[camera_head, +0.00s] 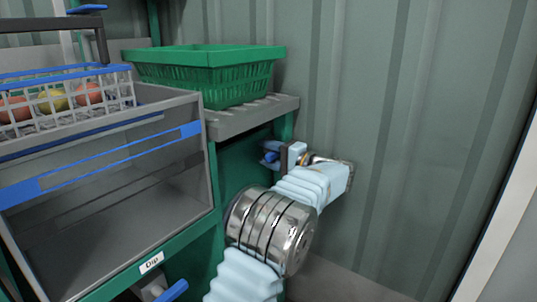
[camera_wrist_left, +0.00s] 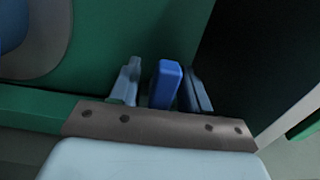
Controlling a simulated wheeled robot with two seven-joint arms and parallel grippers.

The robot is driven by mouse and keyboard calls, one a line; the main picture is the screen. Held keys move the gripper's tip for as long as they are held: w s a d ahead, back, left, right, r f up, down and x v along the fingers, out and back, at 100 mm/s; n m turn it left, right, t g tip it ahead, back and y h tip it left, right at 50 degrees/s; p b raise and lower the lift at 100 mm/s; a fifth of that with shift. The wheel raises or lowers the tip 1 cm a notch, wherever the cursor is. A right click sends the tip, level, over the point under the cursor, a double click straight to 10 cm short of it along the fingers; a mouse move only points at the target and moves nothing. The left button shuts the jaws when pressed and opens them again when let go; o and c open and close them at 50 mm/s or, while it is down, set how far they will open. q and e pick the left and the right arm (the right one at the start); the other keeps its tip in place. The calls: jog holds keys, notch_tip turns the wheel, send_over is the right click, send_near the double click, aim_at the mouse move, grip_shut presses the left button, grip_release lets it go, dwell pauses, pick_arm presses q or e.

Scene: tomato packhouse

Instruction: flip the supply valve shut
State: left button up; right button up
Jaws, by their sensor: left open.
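A blue lever handle (camera_wrist_left: 165,85), which looks like the supply valve's, stands between the two fingers of my left gripper (camera_wrist_left: 161,72) in the left wrist view. The fingers are open, one on either side of it, with narrow gaps. In the head view my left gripper (camera_head: 272,153) is small, beside the green stand below the grey shelf, with a bit of blue at its fingers. The valve body is hidden, so I cannot tell the valve's position. My right gripper does not show.
Another blue handle (camera_head: 173,291) sits low under the "Dip" label (camera_head: 151,262). A grey tank (camera_head: 110,240) with a wire basket (camera_head: 125,92) of tomatoes stands left. A green crate (camera_head: 205,58) rests on the grey shelf (camera_head: 250,117). A ribbed wall (camera_head: 400,120) lies behind.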

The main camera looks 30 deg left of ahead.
pick_arm(q)
jog(key=s+d+p, duration=0.1)
jog(key=d, duration=1.2)
jog(key=shift+d, duration=0.4)
jog(key=shift+f, duration=0.1)
jog(key=s+f+m+h+p, duration=0.1)
jog(key=s+f+m+h, duration=0.15)
jog(key=f, duration=0.75)
jog(key=s+a+f+m+g+h+p, duration=0.1)
jog(key=f+h, duration=0.3)
jog(key=f, duration=0.7)
jog(key=s+f+m+h+p, duration=0.15)
jog(key=f+h, duration=0.25)
jog(key=f, duration=0.6)
jog(key=s+d+f+g+h+p, duration=0.2)
jog(key=s+d+f+h, duration=0.3)
jog(key=s+f, duration=0.45)
jog(key=s+d+f+n+t+h+p, duration=0.1)
jog(key=s+d+n+h, duration=0.2)
jog(key=s, duration=0.4)
jog(key=s+d+f+n+t+h+p, duration=0.1)
jog(key=s+d+n+h+p, duration=0.1)
jog(key=s+d, duration=0.4)
jog(key=s+n+h, duration=0.1)
jog(key=n, duration=0.1)
jog(key=shift+s+d+f+n+t+h, duration=0.15)
jog(key=shift+s+f+n+t+h, duration=0.1)
jog(key=shift+f+n+t+h, duration=0.1)
